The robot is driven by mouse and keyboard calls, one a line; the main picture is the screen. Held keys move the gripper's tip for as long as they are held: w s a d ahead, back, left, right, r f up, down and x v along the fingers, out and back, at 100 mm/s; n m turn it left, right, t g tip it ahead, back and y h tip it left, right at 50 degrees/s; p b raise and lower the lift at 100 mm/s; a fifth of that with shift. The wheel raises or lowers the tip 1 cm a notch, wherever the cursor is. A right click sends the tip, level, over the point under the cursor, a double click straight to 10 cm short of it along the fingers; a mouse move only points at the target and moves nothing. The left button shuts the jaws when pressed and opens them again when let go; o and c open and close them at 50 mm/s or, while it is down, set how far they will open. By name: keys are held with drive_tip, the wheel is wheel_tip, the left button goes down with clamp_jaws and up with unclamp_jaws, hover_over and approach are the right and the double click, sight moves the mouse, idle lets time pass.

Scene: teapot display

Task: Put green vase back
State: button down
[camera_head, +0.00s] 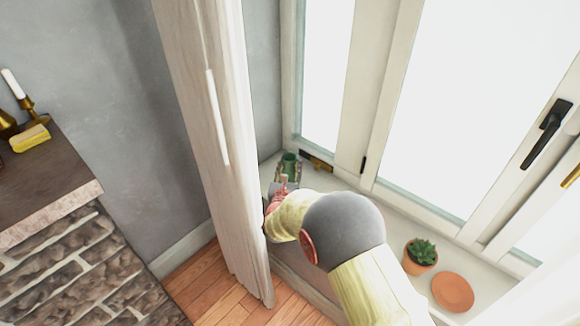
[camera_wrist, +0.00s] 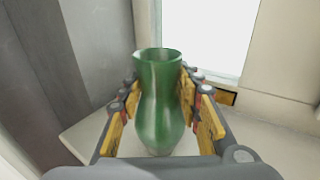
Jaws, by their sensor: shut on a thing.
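The green vase (camera_wrist: 158,105) stands upright between the two fingers of my gripper (camera_wrist: 161,90) in the wrist view. My gripper is shut on the vase, with its yellow pads along both sides. In the head view the vase (camera_head: 290,162) shows small at the far left corner of the white windowsill (camera_head: 398,216), partly hidden by my gripper (camera_head: 287,174). I cannot tell whether the vase's base touches the sill.
A pale curtain (camera_head: 215,130) hangs close to the left of my arm. A potted succulent (camera_head: 420,255) and a terracotta saucer (camera_head: 453,292) sit on the sill at the right. The window frame (camera_head: 390,95) rises behind. A brick fireplace with a dark mantel (camera_head: 45,180) is at the left.

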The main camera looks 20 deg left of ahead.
drive_tip(key=shift+f, duration=0.15)
drive_tip(key=c, duration=1.3)
unclamp_jaws()
drive_tip(key=shift+o, duration=0.3)
drive_tip(key=shift+s+r, duration=0.15)
drive_tip(key=shift+r, duration=0.05)
drive_tip(key=p+v, duration=0.2)
drive_tip(key=v, duration=0.9)
drive_tip(key=shift+s+p, duration=0.35)
drive_tip(key=shift+s, duration=0.05)
drive_tip(key=shift+f, duration=0.1)
